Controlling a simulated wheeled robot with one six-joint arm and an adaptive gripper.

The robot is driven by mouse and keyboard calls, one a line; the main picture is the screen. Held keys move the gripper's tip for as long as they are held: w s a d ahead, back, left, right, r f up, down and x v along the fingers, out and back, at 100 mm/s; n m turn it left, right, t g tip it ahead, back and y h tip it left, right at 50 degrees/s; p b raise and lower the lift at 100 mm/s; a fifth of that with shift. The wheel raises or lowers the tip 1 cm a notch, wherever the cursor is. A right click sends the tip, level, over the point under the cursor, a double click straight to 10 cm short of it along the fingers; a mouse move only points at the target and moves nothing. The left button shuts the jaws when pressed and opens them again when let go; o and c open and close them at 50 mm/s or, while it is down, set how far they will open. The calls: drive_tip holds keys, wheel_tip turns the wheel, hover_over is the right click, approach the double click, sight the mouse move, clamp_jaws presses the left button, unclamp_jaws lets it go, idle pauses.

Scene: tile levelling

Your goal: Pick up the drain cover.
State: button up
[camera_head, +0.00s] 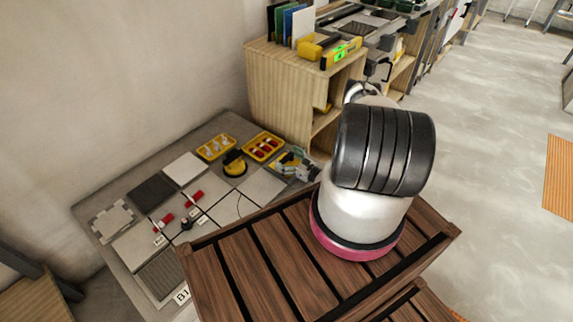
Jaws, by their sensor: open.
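No piece stands out surely as the drain cover. A grey ribbed square (161,276) at the near left edge of the grey work surface (219,124) may be it, but I cannot tell. A pale patterned square (112,220) lies at the far left of the surface. My gripper (281,164) is open over the right end of the surface, beside the yellow trays. It is well to the right of both squares. Its fingers are small in this view, and I see nothing held between them.
Yellow trays (216,147) and (263,146), a yellow-black round tool (234,164), red pieces (194,197) and flat tiles (185,168) crowd the surface. A wooden shelf unit (276,95) stands behind. A slatted brown wooden top (232,276) lies in front.

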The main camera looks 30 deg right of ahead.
drive_tip(key=c, duration=1.3)
drive_tip(key=shift+r, duration=0.15)
